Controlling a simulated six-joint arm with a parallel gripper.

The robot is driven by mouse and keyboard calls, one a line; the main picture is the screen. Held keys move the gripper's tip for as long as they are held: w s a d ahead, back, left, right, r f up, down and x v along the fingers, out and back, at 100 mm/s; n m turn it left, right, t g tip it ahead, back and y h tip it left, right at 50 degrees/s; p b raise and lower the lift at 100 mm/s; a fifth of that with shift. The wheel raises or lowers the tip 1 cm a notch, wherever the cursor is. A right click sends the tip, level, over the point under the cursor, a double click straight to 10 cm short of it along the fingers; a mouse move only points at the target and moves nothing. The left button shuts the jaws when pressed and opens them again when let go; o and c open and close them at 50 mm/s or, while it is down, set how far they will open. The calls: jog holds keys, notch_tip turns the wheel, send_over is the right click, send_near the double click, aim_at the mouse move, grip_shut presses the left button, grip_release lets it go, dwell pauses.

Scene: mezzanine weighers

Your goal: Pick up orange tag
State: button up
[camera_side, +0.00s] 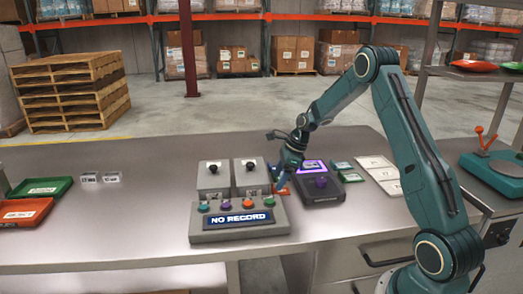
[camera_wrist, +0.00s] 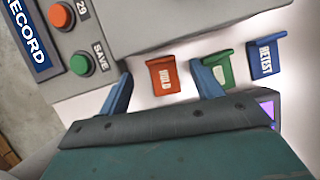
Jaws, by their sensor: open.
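The orange tag (camera_wrist: 163,75), marked VOID, stands on the pale work surface in the wrist view, its upper part bent over like a lip. My gripper (camera_wrist: 161,72) is open, with one blue finger to the left of the tag and the other to its right. The tag lies between and slightly beyond them, with no clear contact. A green tag (camera_wrist: 226,70) stands just right of the right finger, partly hidden by it. In the side view my gripper (camera_side: 282,186) is low behind the console's right end, and the orange tag cannot be made out clearly there.
A grey console (camera_side: 238,234) reading NO RECORD has coloured buttons on top. Two grey boxes (camera_side: 213,181) with black knobs stand behind it. A dark purple-screened unit (camera_side: 322,195) is close right of my gripper. A blue RETEST tag (camera_wrist: 266,57) stands beyond the green tag.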

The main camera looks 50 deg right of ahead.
jog(key=shift+x, duration=1.8)
jog(key=c, duration=1)
jog(key=shift+r, duration=0.15)
jog(key=shift+c, duration=0.2)
notch_tip(320, 180, up, 20)
